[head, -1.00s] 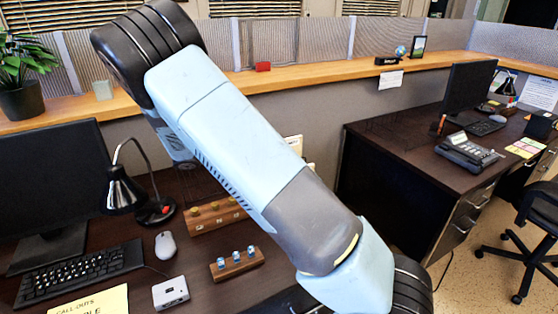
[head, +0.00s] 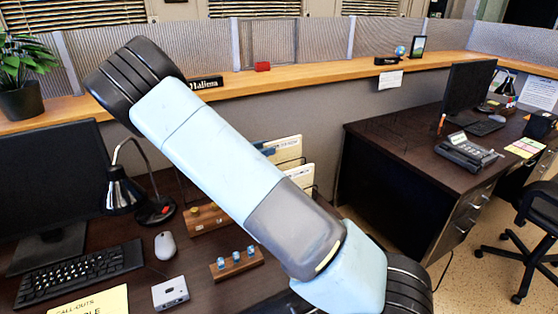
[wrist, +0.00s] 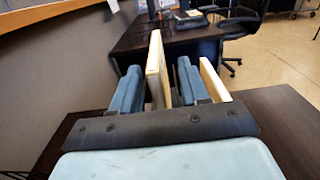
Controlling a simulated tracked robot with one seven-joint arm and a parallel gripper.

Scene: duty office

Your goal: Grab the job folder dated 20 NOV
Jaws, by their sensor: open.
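Two cream job folders stand upright in the head view, partly behind my arm: a rear one (head: 287,150) and a front one (head: 302,178). Their labels are too small to read surely. In the wrist view, my gripper (wrist: 158,80) has its two blue fingers apart. One upright folder (wrist: 155,68) stands between the fingers, with a gap visible to the right finger. A second folder (wrist: 213,80) stands just outside the right finger. My arm hides much of the folders and their holder in the head view.
A desk lamp (head: 122,190), monitor (head: 50,185) and wooden blocks with small knobs (head: 236,264) stand on the near desk, left of the folders. A partition with a wooden ledge (head: 330,75) runs behind. Another desk (head: 400,150) stands at right.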

